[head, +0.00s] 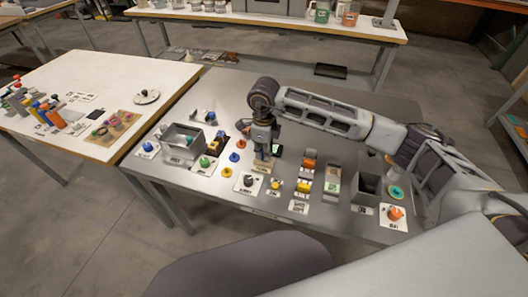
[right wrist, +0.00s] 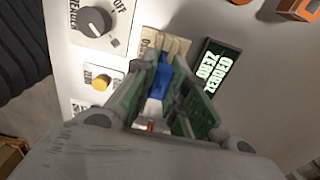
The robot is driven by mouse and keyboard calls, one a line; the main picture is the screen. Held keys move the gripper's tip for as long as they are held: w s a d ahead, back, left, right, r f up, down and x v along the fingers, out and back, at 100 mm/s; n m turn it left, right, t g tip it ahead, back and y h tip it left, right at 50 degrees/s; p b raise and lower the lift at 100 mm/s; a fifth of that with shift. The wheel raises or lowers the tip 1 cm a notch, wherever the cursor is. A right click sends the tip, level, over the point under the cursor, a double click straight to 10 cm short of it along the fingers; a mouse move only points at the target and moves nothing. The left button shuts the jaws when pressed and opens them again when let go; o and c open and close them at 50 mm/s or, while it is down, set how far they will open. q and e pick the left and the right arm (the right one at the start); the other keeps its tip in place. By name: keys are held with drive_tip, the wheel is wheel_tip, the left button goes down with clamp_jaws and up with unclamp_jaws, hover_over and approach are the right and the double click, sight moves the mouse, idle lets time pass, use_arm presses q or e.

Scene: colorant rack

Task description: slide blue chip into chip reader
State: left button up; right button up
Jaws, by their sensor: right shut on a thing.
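In the right wrist view the blue chip (right wrist: 160,78) sits between the two green-padded fingers of my right gripper (right wrist: 163,88), which is shut on it. The far end of the chip meets or overlaps a beige block (right wrist: 176,47) that looks like the chip reader. I cannot tell how deep the chip is in it. A dark display (right wrist: 218,65) with pale green lettering stands beside the block. In the head view my right gripper (head: 263,148) points down over the beige reader (head: 262,167) and hides the chip. My left gripper is not in view.
A knob panel (head: 249,182) and a yellow button (head: 275,186) lie close to the reader. Orange and yellow blocks (head: 308,163) and a dark open bin (head: 367,187) stand to the right. A grey metal bin (head: 181,143) stands to the left, with coloured pieces between.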

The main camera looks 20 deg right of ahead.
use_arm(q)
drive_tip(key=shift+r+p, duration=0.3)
use_arm(e)
drive_tip(key=shift+r, duration=0.9)
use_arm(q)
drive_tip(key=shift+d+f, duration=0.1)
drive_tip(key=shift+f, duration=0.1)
use_arm(e)
drive_tip(key=shift+a, duration=0.1)
use_arm(q)
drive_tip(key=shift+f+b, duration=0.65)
drive_tip(key=shift+b, duration=0.2)
use_arm(e)
drive_tip(key=shift+f, duration=0.8)
